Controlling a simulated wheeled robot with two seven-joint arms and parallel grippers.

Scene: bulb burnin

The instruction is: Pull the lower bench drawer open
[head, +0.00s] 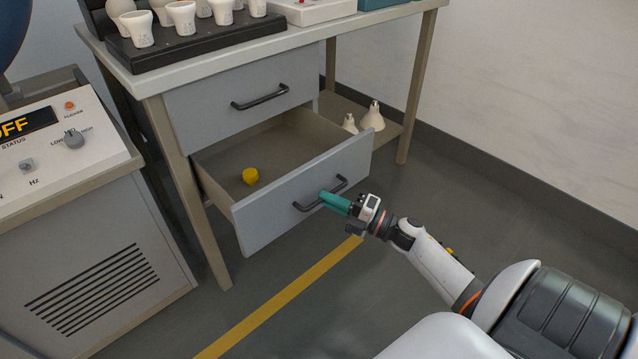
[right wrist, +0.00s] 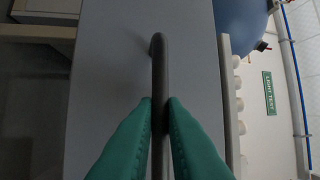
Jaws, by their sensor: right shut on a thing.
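The lower bench drawer (head: 300,190) is grey and stands pulled out from the bench, its inside visible. In the right wrist view the two green fingers (right wrist: 160,110) press on both sides of the handle (right wrist: 159,60), in front of the grey drawer front (right wrist: 110,60). The upper drawer (head: 240,97) is closed. My left gripper is not in view.
A bench top (head: 240,52) carries a black tray of bulbs (head: 190,45). A control cabinet (head: 80,240) with a panel stands close at the left. Two bulbs (head: 372,118) sit on a low shelf at right. Open floor with a yellow line (head: 280,298) lies in front of the drawer.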

